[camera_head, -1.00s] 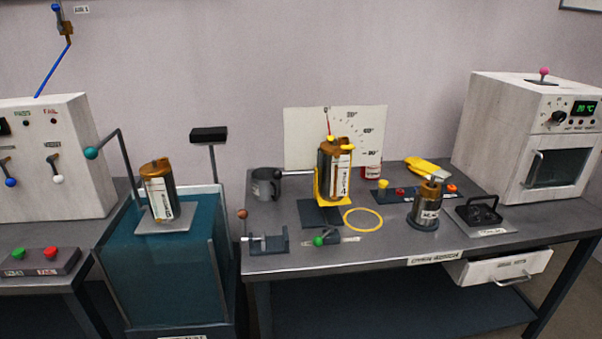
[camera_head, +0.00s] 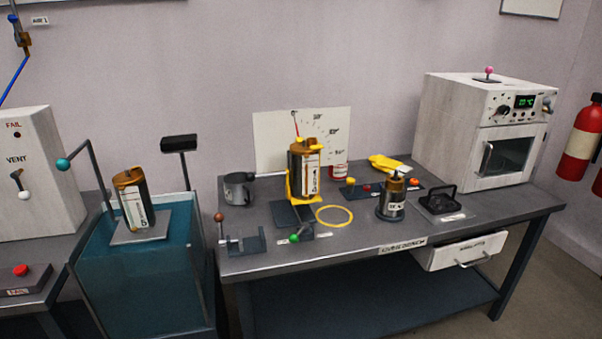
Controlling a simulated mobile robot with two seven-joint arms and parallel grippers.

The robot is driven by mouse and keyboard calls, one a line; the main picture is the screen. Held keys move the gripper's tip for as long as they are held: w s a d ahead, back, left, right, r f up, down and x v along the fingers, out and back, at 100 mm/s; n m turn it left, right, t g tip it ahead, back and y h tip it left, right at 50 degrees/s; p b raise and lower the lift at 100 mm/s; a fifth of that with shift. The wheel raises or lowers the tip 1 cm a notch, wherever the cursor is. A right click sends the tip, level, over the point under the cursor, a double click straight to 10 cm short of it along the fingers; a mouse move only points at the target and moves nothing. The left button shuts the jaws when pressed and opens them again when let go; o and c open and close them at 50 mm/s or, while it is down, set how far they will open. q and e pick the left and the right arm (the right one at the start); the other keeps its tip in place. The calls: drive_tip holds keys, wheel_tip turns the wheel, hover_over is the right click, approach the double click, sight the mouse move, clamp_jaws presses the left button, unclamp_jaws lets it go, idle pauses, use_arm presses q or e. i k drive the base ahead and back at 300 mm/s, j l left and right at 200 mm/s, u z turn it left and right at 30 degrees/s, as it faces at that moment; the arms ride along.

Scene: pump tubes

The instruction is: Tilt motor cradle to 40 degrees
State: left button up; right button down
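The motor cradle is a yellow bracket (camera_head: 293,190) on a dark base plate (camera_head: 290,214), on the bench left of its middle. It holds an upright copper-topped motor (camera_head: 304,167) with a white label. A white angle board (camera_head: 270,138) with degree marks and a thin red pointer (camera_head: 295,122) stands behind it. The pointer is close to vertical. A lever with a black knob (camera_head: 250,176) reaches out to the left of the cradle. Neither of my grippers shows in the head view.
A grey mug (camera_head: 238,187), a yellow ring (camera_head: 334,216), a small clamp (camera_head: 247,245) and a second motor (camera_head: 391,200) stand around the cradle. A water tank (camera_head: 130,285) with a motor on its platform is at left. A white oven (camera_head: 480,135) is at right.

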sight(250, 177)
drive_tip(key=i, duration=0.45)
drive_tip(key=i+l, duration=0.15)
drive_tip(key=i, duration=0.3)
drive_tip(key=j+u, duration=0.05)
